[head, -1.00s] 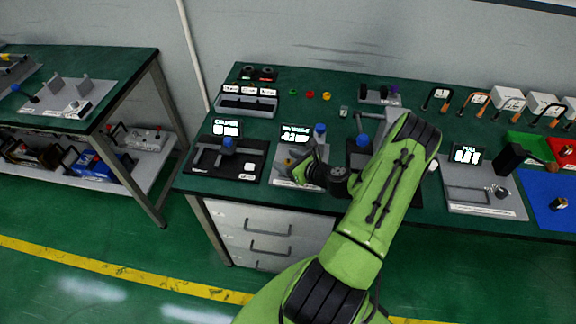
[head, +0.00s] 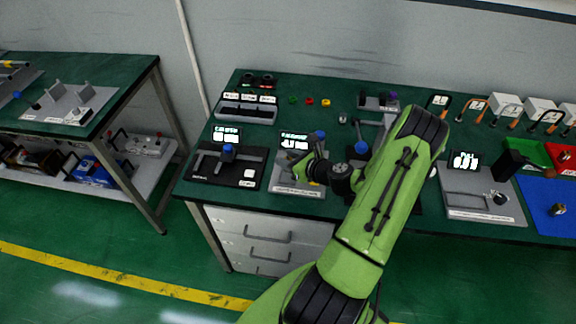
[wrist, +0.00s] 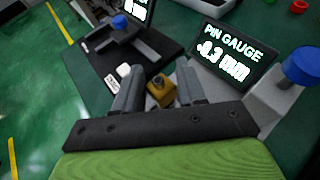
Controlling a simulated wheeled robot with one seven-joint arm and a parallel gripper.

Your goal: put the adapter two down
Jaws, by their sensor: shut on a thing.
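My gripper (wrist: 158,90) is shut on a brass-coloured adapter (wrist: 158,93), which sits between the two grey fingers in the wrist view. In the head view my gripper (head: 316,170) is over the front of the pin gauge station (head: 297,187), and the adapter cannot be made out there. The pin gauge display (wrist: 235,52) stands just beyond the fingers to the right in the wrist view. I cannot tell whether the adapter touches the station. Another small brass-coloured part (head: 558,209) lies on the blue mat (head: 540,190) at the right.
The caliper station (head: 227,165) is left of my gripper. A blue-knobbed fixture (head: 361,147) is partly hidden behind my arm. A grey station (head: 470,205) with a display stands further right. Small coloured parts (head: 309,101) and a grey tray (head: 246,108) lie behind.

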